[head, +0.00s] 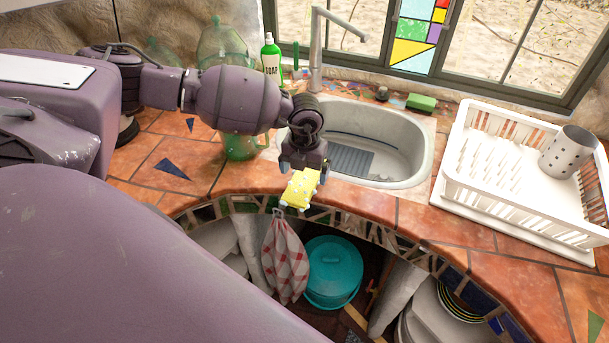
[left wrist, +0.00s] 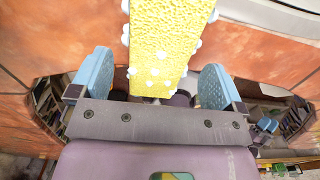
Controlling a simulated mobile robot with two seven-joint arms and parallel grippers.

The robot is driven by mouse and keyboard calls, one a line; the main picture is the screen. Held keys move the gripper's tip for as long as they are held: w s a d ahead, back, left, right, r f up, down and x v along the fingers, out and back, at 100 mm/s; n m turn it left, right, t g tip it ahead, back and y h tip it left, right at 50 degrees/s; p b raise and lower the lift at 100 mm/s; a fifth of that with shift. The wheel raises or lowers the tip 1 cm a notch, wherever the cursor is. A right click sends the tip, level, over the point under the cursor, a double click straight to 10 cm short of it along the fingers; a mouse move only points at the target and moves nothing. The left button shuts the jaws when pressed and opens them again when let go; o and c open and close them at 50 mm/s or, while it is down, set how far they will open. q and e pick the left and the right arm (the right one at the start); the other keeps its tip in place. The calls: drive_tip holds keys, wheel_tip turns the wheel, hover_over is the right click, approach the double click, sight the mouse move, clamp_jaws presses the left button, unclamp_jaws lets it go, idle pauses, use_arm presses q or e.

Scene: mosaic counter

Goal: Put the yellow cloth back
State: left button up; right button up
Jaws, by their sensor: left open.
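The yellow cloth (head: 301,188) is a small flat yellow piece with white foam-like blobs, at the counter's front edge before the sink. I cannot tell how much of it rests on the counter. My left gripper (head: 304,168) is right over it, pointing down. In the left wrist view the cloth (left wrist: 165,40) runs from the top edge down between the two blue finger pads of my left gripper (left wrist: 157,85). A gap shows on each side, so the gripper is open and not closed on it. My right gripper is not in view.
The sink (head: 405,150) with its tap (head: 317,50) lies behind the gripper. A white dish rack (head: 480,215) stands right, a green sponge (head: 421,102) behind the sink, and a soap bottle (head: 271,60) at the back. A checkered towel (head: 286,262) hangs below the edge.

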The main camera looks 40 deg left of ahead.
sight(305, 179)
use_arm(q)
wheel_tip(305, 179, up, 10)
drive_tip(key=shift+b, duration=0.3)
drive_tip(key=shift+f, duration=0.1)
idle(0.4)
